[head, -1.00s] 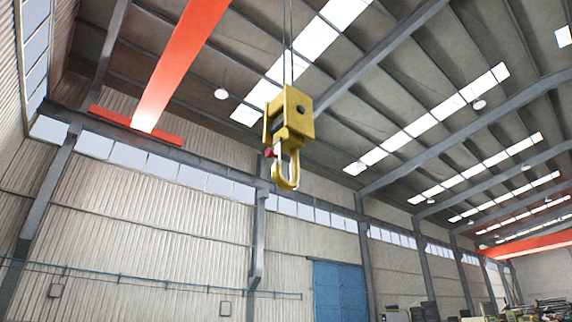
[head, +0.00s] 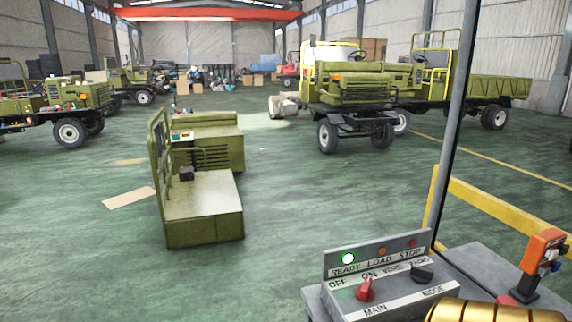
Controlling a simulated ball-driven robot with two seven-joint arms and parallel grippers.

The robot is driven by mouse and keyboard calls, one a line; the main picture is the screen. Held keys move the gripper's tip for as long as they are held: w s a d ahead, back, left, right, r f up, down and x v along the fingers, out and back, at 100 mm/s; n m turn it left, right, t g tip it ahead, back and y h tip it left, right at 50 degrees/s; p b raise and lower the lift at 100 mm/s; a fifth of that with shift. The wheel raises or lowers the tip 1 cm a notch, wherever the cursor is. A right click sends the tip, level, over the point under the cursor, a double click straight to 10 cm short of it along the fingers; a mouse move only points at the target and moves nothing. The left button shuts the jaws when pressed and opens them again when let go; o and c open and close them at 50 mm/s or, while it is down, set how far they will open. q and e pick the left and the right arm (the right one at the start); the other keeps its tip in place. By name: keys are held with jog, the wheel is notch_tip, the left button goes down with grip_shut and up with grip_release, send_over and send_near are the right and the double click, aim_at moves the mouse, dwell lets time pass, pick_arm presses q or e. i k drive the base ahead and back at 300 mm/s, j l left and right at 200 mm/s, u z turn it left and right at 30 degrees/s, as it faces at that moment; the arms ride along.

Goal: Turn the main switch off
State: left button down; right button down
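The main switch (head: 366,289) is a red knob on a grey control box (head: 388,301) at the lower right of the head view. It stands above the word MAIN, between OFF on the left and ON on the right. Its handle points up, roughly at ON. A green lamp (head: 348,258) is lit above READY. The lamps above LOAD and STOP look dim orange and red. A black mode knob (head: 422,273) sits to the right of the red one. Neither of my grippers shows in this view.
A grey pole (head: 457,120) rises behind the box. A yellow rail (head: 500,210) runs to the right. An orange device (head: 541,255) stands on the right of the counter. A green machine (head: 205,205) stands mid-floor; green trucks (head: 350,85) stand farther back. Green floor between is open.

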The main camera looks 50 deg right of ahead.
aim_at(365, 292)
jog(key=z, duration=2.4)
